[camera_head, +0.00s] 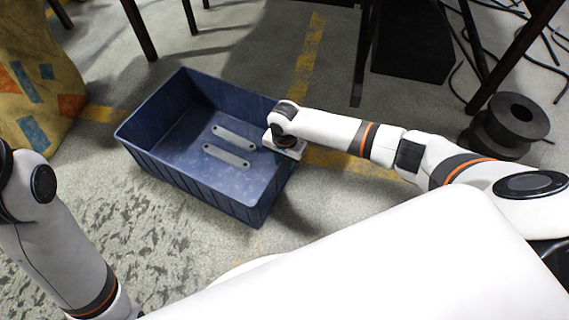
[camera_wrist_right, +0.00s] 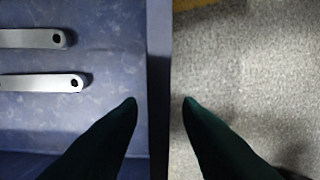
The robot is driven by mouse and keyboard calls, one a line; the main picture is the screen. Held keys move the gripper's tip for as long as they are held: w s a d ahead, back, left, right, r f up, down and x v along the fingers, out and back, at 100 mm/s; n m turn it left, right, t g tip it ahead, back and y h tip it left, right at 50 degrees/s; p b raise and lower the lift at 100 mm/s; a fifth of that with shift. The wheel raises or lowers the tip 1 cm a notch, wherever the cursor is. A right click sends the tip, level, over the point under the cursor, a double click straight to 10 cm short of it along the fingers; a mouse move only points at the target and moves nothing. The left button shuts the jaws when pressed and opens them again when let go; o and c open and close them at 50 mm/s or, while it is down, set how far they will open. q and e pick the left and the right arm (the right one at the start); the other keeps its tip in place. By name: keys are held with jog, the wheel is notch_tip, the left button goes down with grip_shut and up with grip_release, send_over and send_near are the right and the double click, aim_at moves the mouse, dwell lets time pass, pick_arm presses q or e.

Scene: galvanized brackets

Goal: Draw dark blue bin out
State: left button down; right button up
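The dark blue bin (camera_head: 190,183) is open-topped and sits on the floor. Two grey metal brackets (camera_head: 234,137) (camera_head: 226,155) lie flat and roughly parallel on its bottom. My right gripper (camera_head: 284,154) is at the bin's right wall. In the right wrist view, the dark fingers of my right gripper (camera_wrist_right: 161,102) are apart, one on the inner side and one on the outer side of the bin wall (camera_wrist_right: 158,60), with a visible gap on each side. My left arm shows at the left edge of the head view, but its gripper is not seen.
A patterned yellowish sack-like object (camera_head: 40,75) stands at the left. A black spool (camera_head: 508,122) and loose cables lie at the right. Dark furniture legs (camera_head: 362,55) and a black box (camera_head: 415,45) stand behind the bin. The floor in front of the bin is clear.

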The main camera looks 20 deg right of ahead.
jog(key=shift+f, duration=0.1)
grip_shut()
dwell(1.5)
